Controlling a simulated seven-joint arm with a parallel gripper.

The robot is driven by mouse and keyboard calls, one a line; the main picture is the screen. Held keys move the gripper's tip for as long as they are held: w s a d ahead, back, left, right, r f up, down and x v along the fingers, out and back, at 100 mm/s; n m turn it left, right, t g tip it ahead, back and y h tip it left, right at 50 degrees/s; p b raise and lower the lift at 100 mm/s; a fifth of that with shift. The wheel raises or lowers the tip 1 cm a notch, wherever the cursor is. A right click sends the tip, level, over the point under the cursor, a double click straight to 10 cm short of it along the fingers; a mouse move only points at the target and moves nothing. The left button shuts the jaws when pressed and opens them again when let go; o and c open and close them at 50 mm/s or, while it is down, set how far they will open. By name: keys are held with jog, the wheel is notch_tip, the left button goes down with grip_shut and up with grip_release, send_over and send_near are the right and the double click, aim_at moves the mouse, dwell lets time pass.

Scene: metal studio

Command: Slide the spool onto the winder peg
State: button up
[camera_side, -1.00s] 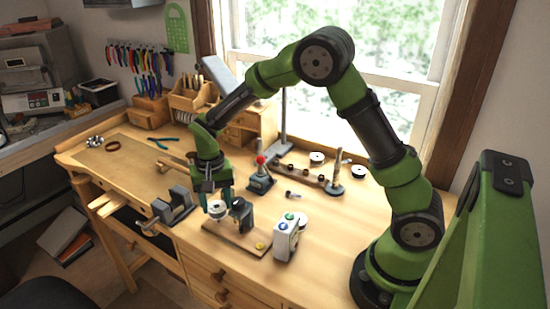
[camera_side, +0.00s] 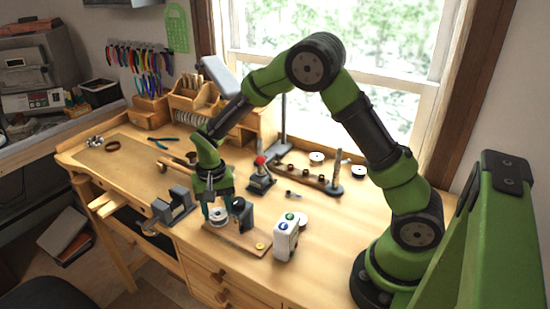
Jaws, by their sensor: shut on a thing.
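My gripper (camera_side: 217,216) points down over the left part of the winder, near the front edge of the bench. It is shut on a pale spool (camera_side: 218,222) that sits low between the fingers. The winder has a flat wooden base (camera_side: 243,240) with a dark upright block (camera_side: 243,212) just right of the spool and a yellow knob at its right end. The peg is hidden under the spool and fingers. I cannot tell how far the spool is down on it.
A white box with coloured buttons (camera_side: 286,238) stands right of the winder. A grey vise (camera_side: 177,206) is to the left. A red-topped tool (camera_side: 261,175) and a rack with a post (camera_side: 335,180) stand behind.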

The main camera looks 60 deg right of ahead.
jog(key=shift+f, duration=0.15)
jog(key=o, duration=1.1)
notch_tip(320, 180, up, 17)
dwell(0.5)
jog(key=s+r+n+t, duration=0.1)
jog(key=s+t, duration=0.1)
jog(key=s, duration=0.4)
jog(key=s+r+n+t+y, duration=0.1)
jog(key=s+r+t, duration=0.1)
jog(key=s, duration=0.5)
jog(key=s+r+n+t+y, duration=0.1)
jog(key=s+r+n+t, duration=0.1)
jog(key=s, duration=0.5)
jog(key=shift+d+r+t, duration=0.1)
jog(key=shift+d+t, duration=0.05)
jog(key=shift+t, duration=0.45)
